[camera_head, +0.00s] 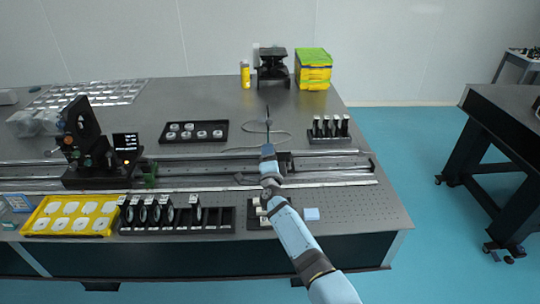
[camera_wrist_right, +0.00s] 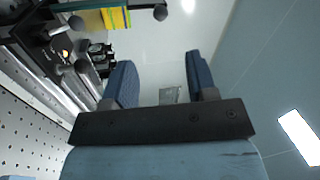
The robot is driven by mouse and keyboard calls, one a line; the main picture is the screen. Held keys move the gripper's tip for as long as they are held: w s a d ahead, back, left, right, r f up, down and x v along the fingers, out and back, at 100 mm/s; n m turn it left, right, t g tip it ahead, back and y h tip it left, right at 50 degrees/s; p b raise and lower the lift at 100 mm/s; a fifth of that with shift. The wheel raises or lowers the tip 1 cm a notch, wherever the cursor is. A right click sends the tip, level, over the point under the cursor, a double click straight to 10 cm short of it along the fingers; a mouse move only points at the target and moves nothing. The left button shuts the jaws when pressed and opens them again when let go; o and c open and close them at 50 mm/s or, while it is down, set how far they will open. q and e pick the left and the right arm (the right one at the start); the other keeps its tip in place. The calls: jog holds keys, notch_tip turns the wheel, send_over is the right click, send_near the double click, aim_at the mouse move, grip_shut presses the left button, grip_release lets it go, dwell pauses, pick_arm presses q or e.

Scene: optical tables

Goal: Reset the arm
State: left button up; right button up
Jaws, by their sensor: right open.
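My right arm (camera_head: 292,235) comes in from the lower right in the head view and reaches over the optical table (camera_head: 350,205). My right gripper (camera_head: 268,143) is at its far end, above the long rail. In the right wrist view the two dark blue fingers of the right gripper (camera_wrist_right: 162,82) stand wide apart with nothing held between them. The hand looks tilted, with wall and ceiling beyond the fingers. My left gripper is not in view.
A yellow tray (camera_head: 25,226) and a black rack of lens mounts (camera_head: 178,228) stand along the front edge. A black tray (camera_head: 194,140), upright mounts (camera_head: 329,128), a black stand (camera_head: 272,66) and yellow-green boxes (camera_head: 313,70) lie farther back. Another table (camera_head: 478,122) is at right.

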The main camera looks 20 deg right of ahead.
jog(key=s+f+n+g+y, duration=0.1)
jog(key=s+f+n+y, duration=0.1)
jog(key=s+f+n, duration=0.35)
jog(key=s+a+f+n+g+y, duration=0.1)
jog(key=s+f+n+y, duration=0.2)
jog(key=s, duration=0.6)
jog(key=s+f+n+g+y, duration=0.1)
jog(key=s+f+n+y, duration=0.1)
jog(key=s+f+n, duration=0.45)
jog(key=s+a+f+n+g+p, duration=0.1)
jog(key=s+n+g, duration=0.4)
jog(key=s, duration=2.1)
jog(key=shift+s+f+n+g+y, duration=0.2)
jog(key=shift+n+g+y, duration=0.15)
jog(key=shift+n, duration=0.25)
jog(key=shift+w, duration=0.1)
jog(key=shift+c, duration=0.9)
jog(key=shift+a, duration=0.1)
